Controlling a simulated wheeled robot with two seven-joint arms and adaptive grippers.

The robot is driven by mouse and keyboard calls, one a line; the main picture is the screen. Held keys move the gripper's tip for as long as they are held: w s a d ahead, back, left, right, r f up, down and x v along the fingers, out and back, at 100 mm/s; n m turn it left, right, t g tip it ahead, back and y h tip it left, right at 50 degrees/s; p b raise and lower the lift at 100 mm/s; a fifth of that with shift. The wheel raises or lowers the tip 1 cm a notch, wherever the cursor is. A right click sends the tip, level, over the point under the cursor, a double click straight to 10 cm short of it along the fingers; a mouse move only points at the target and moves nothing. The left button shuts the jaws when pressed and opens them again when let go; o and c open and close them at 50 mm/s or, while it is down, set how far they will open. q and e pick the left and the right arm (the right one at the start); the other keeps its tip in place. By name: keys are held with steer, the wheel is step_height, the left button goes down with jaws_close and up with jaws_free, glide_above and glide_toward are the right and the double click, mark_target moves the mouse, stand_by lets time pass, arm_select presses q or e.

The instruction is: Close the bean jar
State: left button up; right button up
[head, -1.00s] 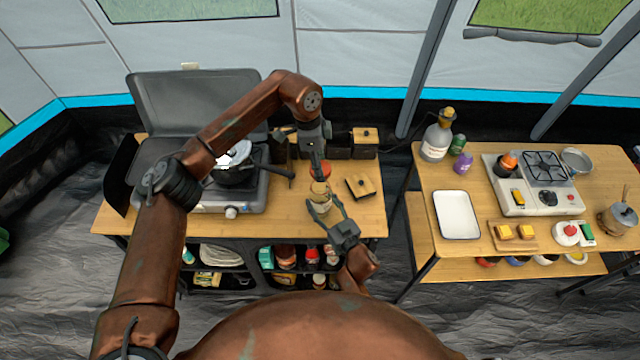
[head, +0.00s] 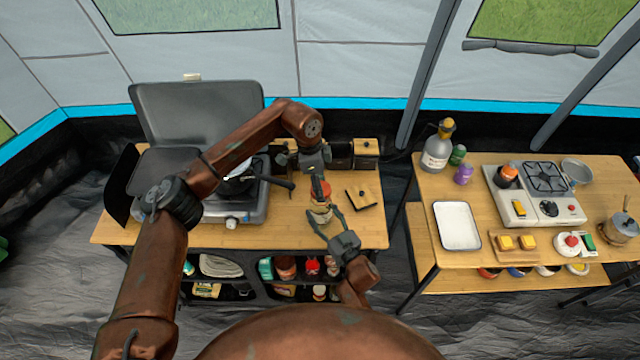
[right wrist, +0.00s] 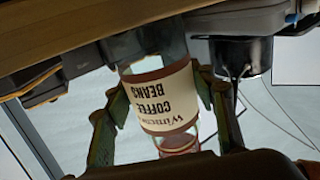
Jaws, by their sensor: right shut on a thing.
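The bean jar (head: 319,216) stands near the front of the left table. In the right wrist view, the jar (right wrist: 165,97) appears upside down, its cream label reading "COFFEE BEANS". My right gripper (head: 323,219) is shut on the jar, with one finger on each side of it. The jar's opening is hidden.
Dark wooden-topped canisters (head: 366,150) stand behind. A stove (head: 243,208) with a pot (head: 236,180) is to the left. A second table (head: 425,215) stands to the right.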

arm_select(q)
steer(key=shift+f, duration=0.4)
steer(key=shift+f, duration=0.55)
